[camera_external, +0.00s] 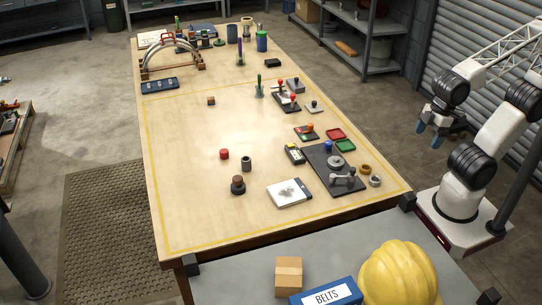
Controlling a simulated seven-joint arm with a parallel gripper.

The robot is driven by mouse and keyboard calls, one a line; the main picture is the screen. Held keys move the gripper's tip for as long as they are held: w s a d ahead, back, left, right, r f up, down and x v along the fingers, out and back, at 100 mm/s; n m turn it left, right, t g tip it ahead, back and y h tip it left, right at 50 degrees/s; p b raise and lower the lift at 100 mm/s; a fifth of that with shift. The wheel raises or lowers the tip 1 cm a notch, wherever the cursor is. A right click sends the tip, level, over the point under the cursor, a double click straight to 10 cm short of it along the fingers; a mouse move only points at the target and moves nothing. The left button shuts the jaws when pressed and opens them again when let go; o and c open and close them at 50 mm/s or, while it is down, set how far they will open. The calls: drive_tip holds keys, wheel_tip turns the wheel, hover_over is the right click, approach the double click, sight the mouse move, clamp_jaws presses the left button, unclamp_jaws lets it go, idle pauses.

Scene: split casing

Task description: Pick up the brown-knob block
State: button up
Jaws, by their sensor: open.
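The brown-knob block (238,187) stands upright near the front of the wooden table, left of the white notepad. It has a dark base with a brown round top. My gripper (430,135) is open and empty, with blue fingertips. It hangs beyond the table's right edge, far to the right of the block and apart from everything on the table. Nothing hides the block in this view.
A dark grey cylinder (246,163) and a red piece (224,154) stand just behind the block. The white notepad (289,193) and a dark fixture plate (325,160) lie to its right. A yellow helmet (400,275) sits in front.

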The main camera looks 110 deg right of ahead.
drive_tip(key=w+a+r+m+t+y, duration=0.15)
drive_tip(key=w+m+y, duration=0.5)
drive_tip(key=w, duration=1.15)
drive_tip(key=m+t+h, duration=0.2)
drive_tip(key=m+t, duration=0.7)
drive_tip(key=m, duration=1.6)
hover_over(235, 179)
drive_tip(key=s+d, duration=0.1)
drive_tip(key=s, duration=0.3)
wheel_tip(235, 179, down, 13)
drive_tip(key=shift+w+d+f, duration=0.1)
drive_tip(key=shift+w+d, duration=0.1)
drive_tip(key=shift+f, duration=1.75)
drive_tip(key=shift+f+g, duration=0.15)
drive_tip(key=shift+g, duration=0.1)
